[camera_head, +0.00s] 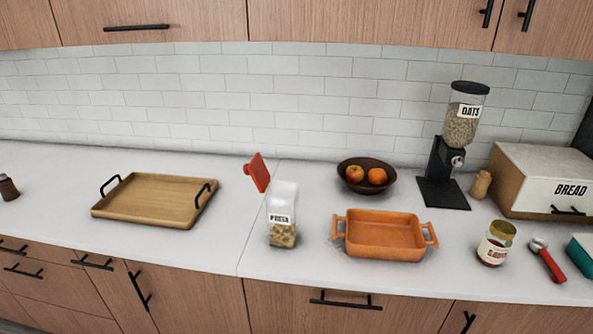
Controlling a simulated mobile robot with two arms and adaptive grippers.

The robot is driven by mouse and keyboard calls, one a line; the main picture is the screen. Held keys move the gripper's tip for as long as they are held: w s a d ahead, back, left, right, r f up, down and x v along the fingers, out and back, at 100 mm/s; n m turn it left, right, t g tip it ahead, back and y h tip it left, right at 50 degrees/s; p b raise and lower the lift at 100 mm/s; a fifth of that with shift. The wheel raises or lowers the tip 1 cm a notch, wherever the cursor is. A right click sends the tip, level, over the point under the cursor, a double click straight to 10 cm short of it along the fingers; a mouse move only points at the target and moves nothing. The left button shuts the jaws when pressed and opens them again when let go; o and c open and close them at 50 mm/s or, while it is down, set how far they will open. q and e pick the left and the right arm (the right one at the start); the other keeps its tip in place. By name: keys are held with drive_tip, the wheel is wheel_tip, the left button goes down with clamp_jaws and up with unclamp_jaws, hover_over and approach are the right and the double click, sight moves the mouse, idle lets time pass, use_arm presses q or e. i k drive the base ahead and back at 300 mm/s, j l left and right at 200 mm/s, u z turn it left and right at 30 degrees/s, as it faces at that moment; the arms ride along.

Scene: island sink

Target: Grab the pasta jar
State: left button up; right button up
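The pasta jar (282,213) is a clear, tall container with a white label reading as pasta and pasta in its lower part. It stands upright on the white counter, near the middle of the head view, left of an orange baking dish (384,236). Neither of my grippers shows in the head view, so I cannot see their state or how far they are from the jar.
A wooden tray (155,219) lies to the left. A red object (259,172) stands behind the jar. A fruit bowl (366,163), oats dispenser (450,150), sauce jar (494,243) and bread box (535,200) are to the right.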

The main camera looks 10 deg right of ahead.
sight(283, 215)
drive_tip(key=i+j+z, duration=0.1)
drive_tip(key=j+z, duration=0.55)
drive_tip(key=z, duration=0.15)
drive_tip(key=j+z, duration=0.8)
drive_tip(key=k+j, duration=0.1)
drive_tip(key=j, duration=0.3)
drive_tip(key=k+j+z, duration=0.1)
drive_tip(key=j, duration=0.3)
drive_tip(key=k+j, duration=0.1)
drive_tip(key=j, duration=0.3)
drive_tip(key=k+j, duration=0.15)
drive_tip(key=j, duration=0.25)
drive_tip(key=i+z, duration=0.05)
